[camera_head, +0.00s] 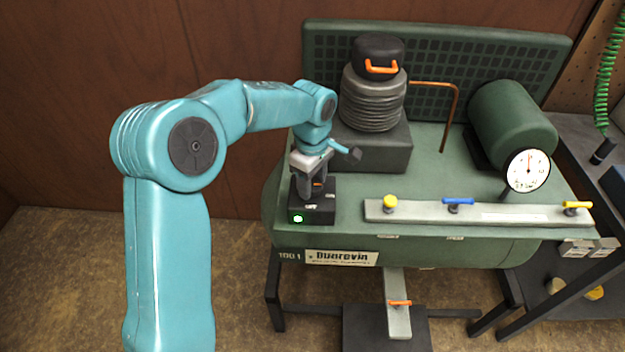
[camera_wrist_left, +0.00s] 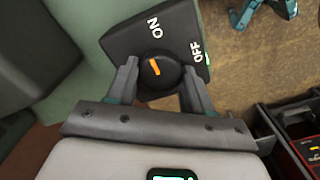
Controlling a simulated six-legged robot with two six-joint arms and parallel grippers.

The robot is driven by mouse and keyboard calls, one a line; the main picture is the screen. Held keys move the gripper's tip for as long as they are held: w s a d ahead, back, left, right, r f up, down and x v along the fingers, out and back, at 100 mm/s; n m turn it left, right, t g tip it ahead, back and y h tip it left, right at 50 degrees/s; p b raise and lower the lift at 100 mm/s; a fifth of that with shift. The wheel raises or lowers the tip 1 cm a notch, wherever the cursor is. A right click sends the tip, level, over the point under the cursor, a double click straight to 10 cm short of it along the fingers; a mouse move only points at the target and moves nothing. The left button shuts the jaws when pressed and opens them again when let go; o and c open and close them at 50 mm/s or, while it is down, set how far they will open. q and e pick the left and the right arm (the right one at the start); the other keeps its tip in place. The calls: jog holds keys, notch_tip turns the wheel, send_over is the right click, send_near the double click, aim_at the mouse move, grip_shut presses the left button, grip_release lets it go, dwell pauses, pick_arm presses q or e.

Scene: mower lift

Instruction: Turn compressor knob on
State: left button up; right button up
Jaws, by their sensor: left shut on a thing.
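The compressor (camera_head: 400,245) is a dark green tank unit on a black stand. Its black switch box (camera_head: 325,213) sits at the left end with a lit green light. In the left wrist view, the round black knob (camera_wrist_left: 170,84) has an orange mark pointing roughly toward the ON label (camera_wrist_left: 154,27). The OFF label (camera_wrist_left: 196,51) is to the right of it. My left gripper (camera_head: 314,192) reaches down from above and is shut on the knob, one finger on each side. In the head view the fingers hide most of the knob. My right gripper is not in view.
A manifold bar (camera_head: 415,211) with yellow and blue valves lies to the right, near a round gauge (camera_head: 527,170). A green motor (camera_head: 512,125) is behind. Open floor lies at the left.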

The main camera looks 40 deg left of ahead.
pick_arm(q)
jog(key=shift+a, duration=0.1)
jog(key=o, duration=1)
jog(key=shift+r, duration=0.1)
notch_tip(320, 180, up, 16)
jog(key=shift+r+p, duration=0.1)
jog(key=shift+p, duration=0.8)
